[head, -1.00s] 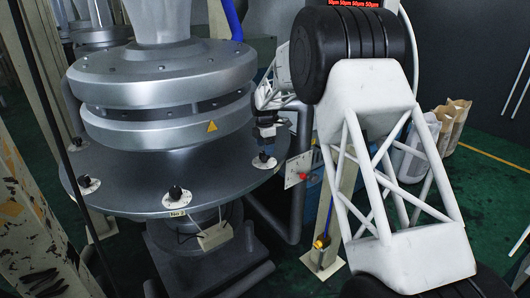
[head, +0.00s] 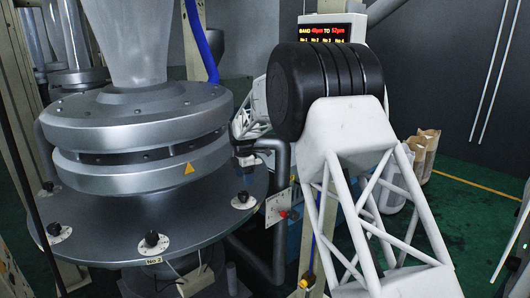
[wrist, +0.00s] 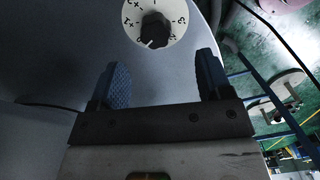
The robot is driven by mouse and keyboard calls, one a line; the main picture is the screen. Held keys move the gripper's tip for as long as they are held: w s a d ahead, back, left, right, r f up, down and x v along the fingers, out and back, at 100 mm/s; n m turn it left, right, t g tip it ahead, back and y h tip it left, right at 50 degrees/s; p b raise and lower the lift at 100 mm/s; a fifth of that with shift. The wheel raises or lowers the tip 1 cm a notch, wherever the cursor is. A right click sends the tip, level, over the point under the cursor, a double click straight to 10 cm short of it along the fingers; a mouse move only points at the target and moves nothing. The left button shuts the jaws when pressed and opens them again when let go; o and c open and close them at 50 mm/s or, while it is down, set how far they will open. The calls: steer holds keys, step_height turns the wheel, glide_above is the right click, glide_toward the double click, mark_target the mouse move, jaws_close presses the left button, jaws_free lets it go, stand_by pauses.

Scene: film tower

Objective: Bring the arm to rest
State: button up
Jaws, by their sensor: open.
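My gripper (wrist: 163,60) is open and empty in the wrist view, with two blue-padded fingers set wide apart. A black knob (wrist: 154,30) on a white marked dial lies ahead of the fingertips, apart from them. In the head view, my gripper (head: 246,170) is small and partly hidden behind my arm. It hangs above the right-hand knob (head: 243,198) on the grey flange (head: 205,225), with a gap between them. My arm, with a black joint and white lattice link, fills the right-middle of the head view.
A grey ringed machine (head: 135,130) stands on the left. The flange also bears a knob marked No 2 (head: 151,240) and others. A display (head: 325,32) reads a band of 48 to 52 µm.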

steer(key=s+d+r+m+t, duration=0.1)
steer(key=s+d+r+m, duration=0.3)
steer(key=s+d+r, duration=0.4)
steer(key=s+d+r+m, duration=0.35)
steer(key=s+d, duration=0.25)
steer(key=s, duration=0.3)
steer(key=s+d+r+m+t, duration=0.1)
steer(key=s+d+r+m, duration=0.35)
steer(key=s+d, duration=0.35)
steer(key=s+d+f+m, duration=0.1)
steer(key=s+d+m, duration=0.2)
steer(key=s, duration=0.9)
steer(key=s+d+f+m, duration=0.1)
steer(key=s+d+m, duration=0.3)
steer(key=s, duration=0.8)
steer(key=s+d+f+m+t, duration=0.1)
steer(key=s+m, duration=0.4)
steer(key=s, duration=0.7)
steer(key=shift+d+f+m, duration=0.3)
steer(key=shift+d+f, duration=0.2)
steer(key=shift+d, duration=0.8)
steer(key=shift+s, duration=0.1)
